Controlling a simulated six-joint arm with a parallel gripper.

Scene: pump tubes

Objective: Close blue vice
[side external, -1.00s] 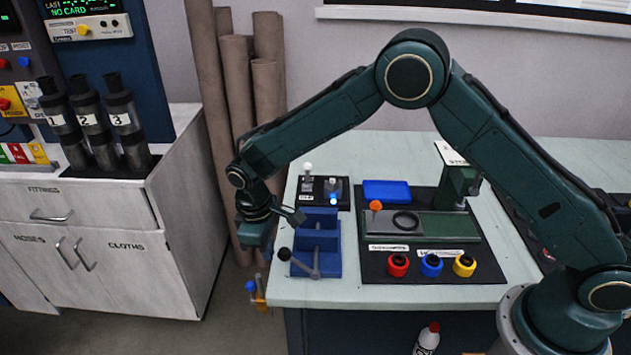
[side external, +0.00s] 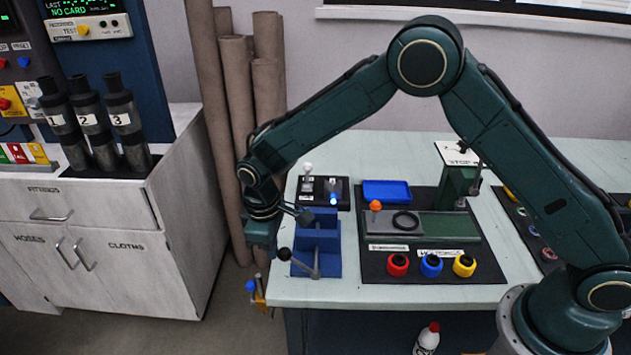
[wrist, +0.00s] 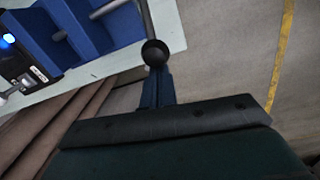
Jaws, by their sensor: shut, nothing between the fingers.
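The blue vice (side external: 318,240) stands at the left front corner of the pale bench. Its grey handle bar ends in a black ball (side external: 284,254) at the lower left of the vice. My gripper (side external: 261,248) points down beside the vice, off the bench's left edge and a little above and left of the ball. In the wrist view, my shut, empty fingers (wrist: 157,88) appear just below the black ball (wrist: 155,53); I cannot tell whether they touch it. The vice (wrist: 75,30) fills the upper left there.
Behind the vice is a black switch box (side external: 322,193) with a lit blue lamp. A blue tray (side external: 387,191) and a black mat (side external: 375,272) with red, blue and yellow rings lie to the right. Brown rolls (side external: 240,110) stand behind my gripper. Open floor lies left of the bench.

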